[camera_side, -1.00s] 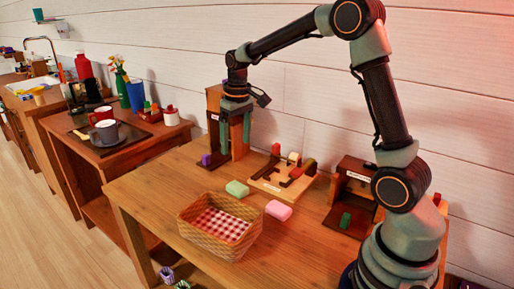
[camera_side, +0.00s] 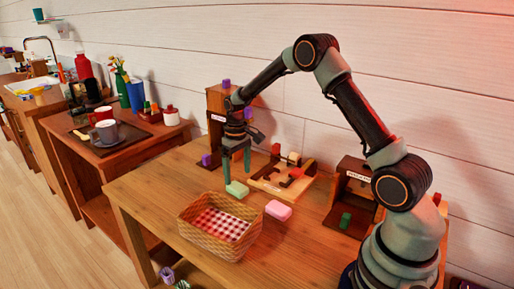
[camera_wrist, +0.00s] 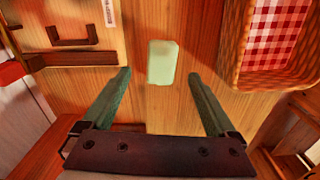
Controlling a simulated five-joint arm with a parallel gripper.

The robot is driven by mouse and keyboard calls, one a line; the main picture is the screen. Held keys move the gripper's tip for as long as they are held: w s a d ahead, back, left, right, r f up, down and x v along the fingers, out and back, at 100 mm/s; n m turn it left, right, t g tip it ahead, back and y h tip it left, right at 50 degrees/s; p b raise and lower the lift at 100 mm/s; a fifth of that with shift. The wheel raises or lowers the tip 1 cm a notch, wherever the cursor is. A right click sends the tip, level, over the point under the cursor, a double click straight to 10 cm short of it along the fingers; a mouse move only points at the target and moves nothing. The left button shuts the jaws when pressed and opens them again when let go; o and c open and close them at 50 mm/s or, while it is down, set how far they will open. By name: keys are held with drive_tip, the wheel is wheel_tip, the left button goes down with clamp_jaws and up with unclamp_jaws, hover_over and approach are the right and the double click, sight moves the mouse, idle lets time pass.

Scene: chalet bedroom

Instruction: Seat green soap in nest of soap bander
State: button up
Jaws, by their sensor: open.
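The green soap (camera_side: 237,189) is a pale green rounded block lying flat on the table, left of a light wooden board fixture. In the wrist view the soap (camera_wrist: 162,62) lies just beyond and between my fingertips. My gripper (camera_side: 236,174) is open and empty, pointing down close above the soap, fingers apart. It also shows in the wrist view (camera_wrist: 159,76). The board (camera_side: 268,185), which looks like the soap bander, carries dark brackets, a red part and a label too small to read. In the wrist view its bracketed edge (camera_wrist: 105,58) is at upper left.
A pink soap (camera_side: 278,210) lies right of the green one. A wicker basket (camera_side: 208,241) with checked lining stands in front. A tall wooden stand (camera_side: 216,135) with purple blocks is behind my gripper. A dark labelled stand (camera_side: 356,185) with a green block is at right.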

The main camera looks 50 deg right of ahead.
sight(237, 186)
drive_tip(key=shift+w+a+f, duration=0.1)
drive_tip(key=shift+f, duration=2.25)
clamp_jaws()
drive_tip(key=shift+r, duration=0.15)
